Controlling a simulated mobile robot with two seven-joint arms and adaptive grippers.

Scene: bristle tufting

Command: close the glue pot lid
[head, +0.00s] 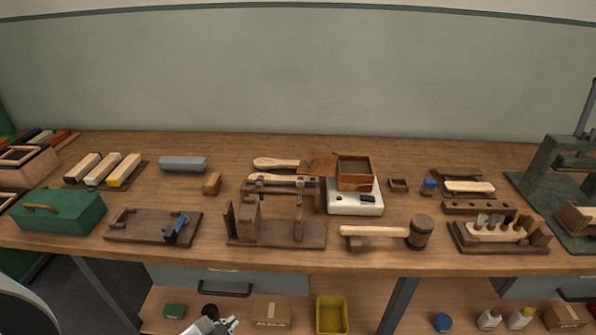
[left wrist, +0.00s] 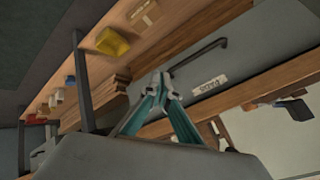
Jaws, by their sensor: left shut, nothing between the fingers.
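My left gripper (head: 231,322) is low at the bottom edge of the head view, below the bench top and in front of the lower shelf. It is shut and empty. Its teal fingers (left wrist: 160,84) meet at the tips in the left wrist view, in front of the drawer. My right gripper is not in view.
A yellow bin (head: 332,314) stands on the lower shelf.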

